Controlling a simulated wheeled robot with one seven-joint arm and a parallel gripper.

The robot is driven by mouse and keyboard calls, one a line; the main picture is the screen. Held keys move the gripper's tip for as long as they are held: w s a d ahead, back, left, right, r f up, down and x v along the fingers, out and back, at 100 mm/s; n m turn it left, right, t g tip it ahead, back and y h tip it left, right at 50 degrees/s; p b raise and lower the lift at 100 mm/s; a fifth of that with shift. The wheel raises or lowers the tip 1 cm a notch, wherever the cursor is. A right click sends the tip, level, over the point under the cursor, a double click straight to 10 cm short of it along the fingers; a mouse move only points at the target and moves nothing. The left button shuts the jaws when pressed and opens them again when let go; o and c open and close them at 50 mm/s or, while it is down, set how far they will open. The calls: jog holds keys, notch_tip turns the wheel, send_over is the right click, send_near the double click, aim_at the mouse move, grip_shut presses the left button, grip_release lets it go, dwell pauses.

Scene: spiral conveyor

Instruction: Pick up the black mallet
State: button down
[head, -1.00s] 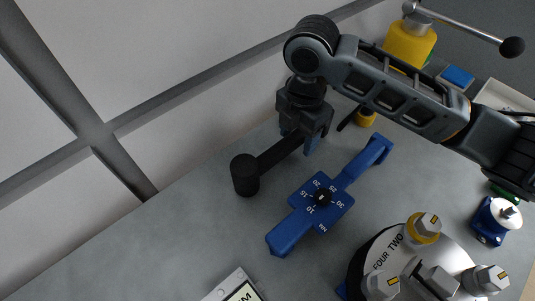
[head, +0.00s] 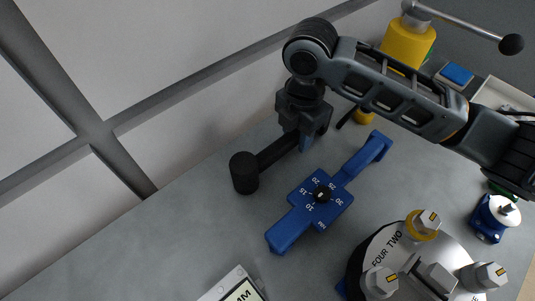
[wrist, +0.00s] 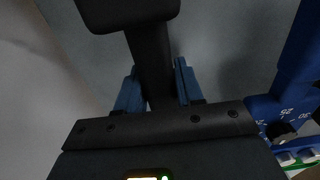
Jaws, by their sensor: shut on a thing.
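The black mallet (head: 245,172) lies on the grey worktop, its round head at the lower left and its handle running up right under my gripper. In the wrist view the mallet's head (wrist: 127,12) is at the top and its handle passes down between my fingers. My gripper (head: 304,140) points down over the handle. In the wrist view my gripper's blue fingertips (wrist: 158,88) stand on either side of the handle, shut on it. The far end of the handle is hidden by my gripper. I cannot tell whether the mallet is clear of the worktop.
A blue torque tool with a numbered dial (head: 318,198) lies just right of the mallet. A yellow cylinder with a lever (head: 408,42) stands behind my arm.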

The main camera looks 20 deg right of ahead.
dwell(0.4)
jog(key=shift+r, duration=0.5)
jog(key=r, duration=0.1)
jog(key=d+r+b, duration=0.1)
jog(key=r, duration=0.1)
jog(key=shift+r, duration=0.25)
jog(key=s+d+r+b, duration=0.1)
jog(key=s+d+r, duration=0.2)
jog(key=d+r, duration=0.3)
jog(key=d, duration=0.4)
jog(key=shift+d+r+b, duration=0.15)
jog(key=shift+r+b, duration=0.1)
jog(key=shift+b, duration=0.05)
jog(key=c, duration=1.3)
grip_release()
jog(key=shift+c, duration=0.2)
grip_shut()
